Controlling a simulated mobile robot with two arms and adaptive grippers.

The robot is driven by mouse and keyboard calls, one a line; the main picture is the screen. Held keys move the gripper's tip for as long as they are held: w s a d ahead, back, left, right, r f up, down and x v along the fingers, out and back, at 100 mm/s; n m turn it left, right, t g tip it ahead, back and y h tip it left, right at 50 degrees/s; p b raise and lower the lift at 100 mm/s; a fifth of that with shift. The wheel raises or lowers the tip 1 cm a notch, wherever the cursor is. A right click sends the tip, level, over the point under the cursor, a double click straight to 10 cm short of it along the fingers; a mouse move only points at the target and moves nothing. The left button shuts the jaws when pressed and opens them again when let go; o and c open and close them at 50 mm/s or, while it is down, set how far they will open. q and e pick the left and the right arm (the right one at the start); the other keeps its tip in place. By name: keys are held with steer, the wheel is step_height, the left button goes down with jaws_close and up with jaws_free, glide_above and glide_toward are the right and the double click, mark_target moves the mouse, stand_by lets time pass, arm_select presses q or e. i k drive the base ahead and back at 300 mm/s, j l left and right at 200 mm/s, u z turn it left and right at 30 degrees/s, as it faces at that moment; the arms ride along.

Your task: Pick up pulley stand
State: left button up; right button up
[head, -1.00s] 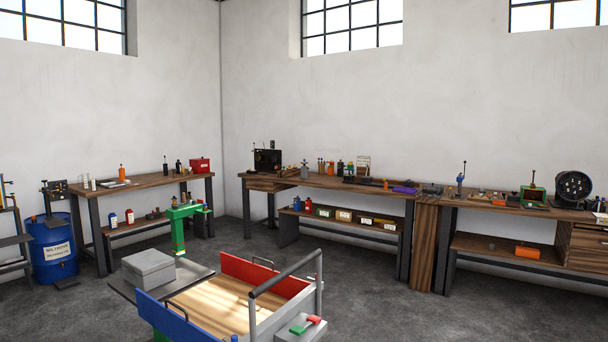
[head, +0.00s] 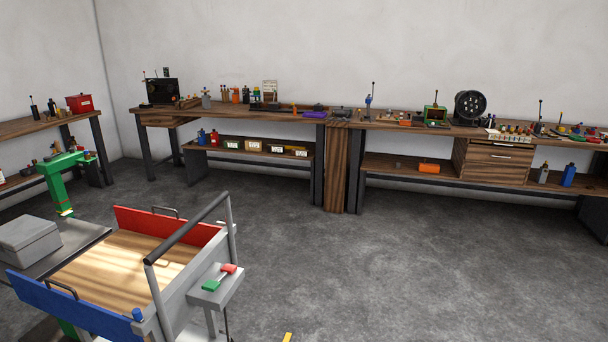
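I cannot tell for sure which thing is the pulley stand. On the long back bench, a small blue upright piece with a thin rod (head: 368,102) stands right of the middle. A green open-fronted box with a rod on top (head: 435,115) stands to its right, beside a round black wheel-like piece (head: 470,106). All of these are far off and small. Neither of my grippers is in view.
A cart with a wooden bed (head: 125,262), red and blue sides and a grey handle stands close on the left. The long wooden bench (head: 340,122) runs along the wall. The floor (head: 390,265) before it is clear.

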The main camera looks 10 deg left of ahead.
mark_target(206, 101)
steer(key=i+j, duration=0.1)
steer(key=i, duration=0.45)
steer(key=i+z, duration=0.15)
steer(key=i, duration=0.45)
steer(key=i+j, duration=0.2)
steer(key=i, duration=0.35)
steer(key=i+u, duration=0.1)
steer(key=i, duration=0.75)
steer(key=i+l, duration=0.2)
steer(key=i, duration=0.65)
steer(key=i+j+u, duration=0.2)
steer(key=i+u, duration=0.6)
steer(key=i+l+u, duration=0.1)
steer(key=i+u, duration=0.25)
steer(key=i, duration=0.25)
steer(key=i+l+u, duration=0.2)
steer(key=i+u, duration=0.2)
steer(key=i+j, duration=0.2)
steer(key=i, duration=0.75)
steer(key=i+j+u, duration=0.15)
steer(key=i, duration=0.85)
steer(key=i+j+z, duration=0.25)
steer(key=i+z, duration=0.15)
steer(key=i, duration=0.2)
steer(key=i+j+z, duration=0.45)
steer(key=i, duration=0.15)
steer(key=i+j+z, duration=0.4)
steer(key=i+j, duration=0.1)
steer(key=j, duration=0.1)
